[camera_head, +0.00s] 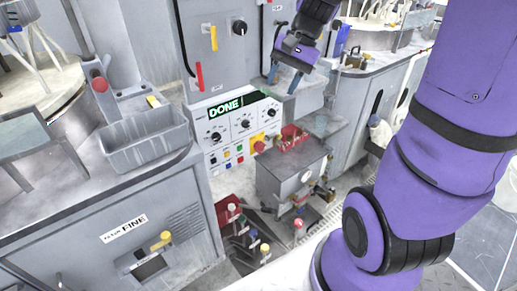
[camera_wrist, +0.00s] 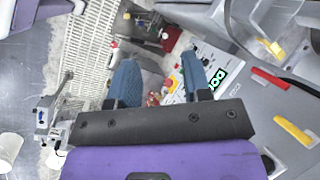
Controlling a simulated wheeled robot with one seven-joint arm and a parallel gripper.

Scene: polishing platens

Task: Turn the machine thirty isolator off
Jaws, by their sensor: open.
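A grey cabinet (camera_head: 222,60) stands at the back with a black rotary switch (camera_head: 239,28) on its face. A yellow bar (camera_head: 213,38) and a red bar (camera_head: 199,77) are on the same face. The red bar (camera_wrist: 272,80) and yellow bar (camera_wrist: 293,131) also show at the right in the wrist view. I cannot read a machine number, so I cannot tell which part is the isolator. My gripper (camera_head: 283,79) is open and empty, right of the cabinet face and above the panel area. Its blue fingers (camera_wrist: 158,60) are apart in the wrist view.
Below the cabinet, a control panel (camera_head: 238,124) has dials, coloured buttons and a green DONE display. A grey tub (camera_head: 146,140) sits on the left bench. A grey box (camera_head: 292,175) with a gauge stands at centre. Coloured-knob valves (camera_head: 241,235) are low in front.

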